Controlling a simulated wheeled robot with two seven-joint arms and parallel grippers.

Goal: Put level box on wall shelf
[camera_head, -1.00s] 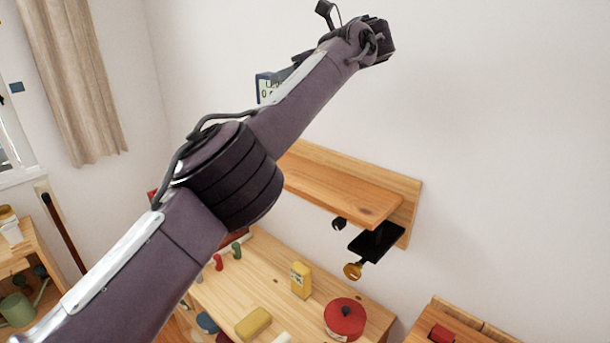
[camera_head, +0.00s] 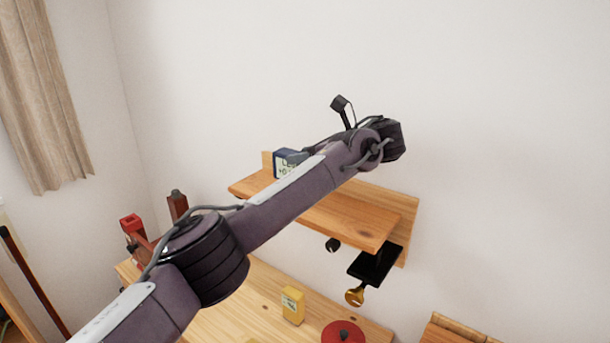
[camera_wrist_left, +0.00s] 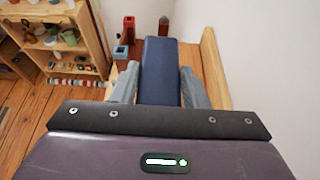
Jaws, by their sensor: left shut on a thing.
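The level box (camera_head: 284,164) is a small dark blue box with a pale display face. It is at the left part of the wooden wall shelf (camera_head: 345,220), at or just above its top; I cannot tell if it touches. In the left wrist view the blue box (camera_wrist_left: 161,72) sits between the two grey fingers of my left gripper (camera_wrist_left: 160,88), which is shut on it. In the head view my left forearm and wrist cross in front of the shelf and hide part of the box and the gripper. My right gripper is not in view.
Below the shelf is a wooden table with a yellow device (camera_head: 293,305) and a red round container (camera_head: 343,333). A black bracket (camera_head: 376,264) hangs under the shelf's right end. Red and brown clamp-like tools (camera_head: 133,226) stand at left. The shelf's right part looks bare.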

